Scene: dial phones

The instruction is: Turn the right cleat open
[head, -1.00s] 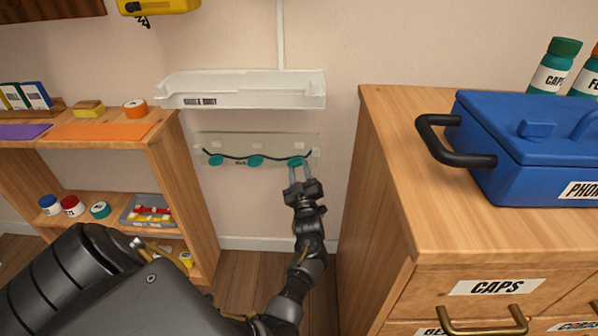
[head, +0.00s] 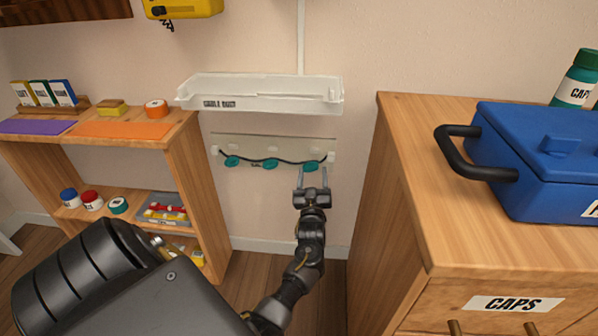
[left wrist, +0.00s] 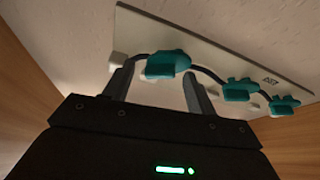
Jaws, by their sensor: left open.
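The right cleat (head: 312,166) is a teal knob on a pale board (head: 285,147) on the wall, with a dark cable running along the row. The middle cleat (head: 270,165) and left cleat (head: 232,162) match it. My left gripper (head: 312,180) is open just below the right cleat, fingers pointing up. In the left wrist view, the fingers (left wrist: 158,85) stand on either side of the right cleat (left wrist: 168,65), which looks free of them; the other cleats extend to the right there. Whether the fingers touch it I cannot tell. My right gripper is out of view.
A white tray (head: 262,95) is fixed above the board. A wooden shelf (head: 185,150) stands left and a wooden cabinet (head: 400,200) right, with a blue box (head: 550,150) on top. The wall gap between them is narrow.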

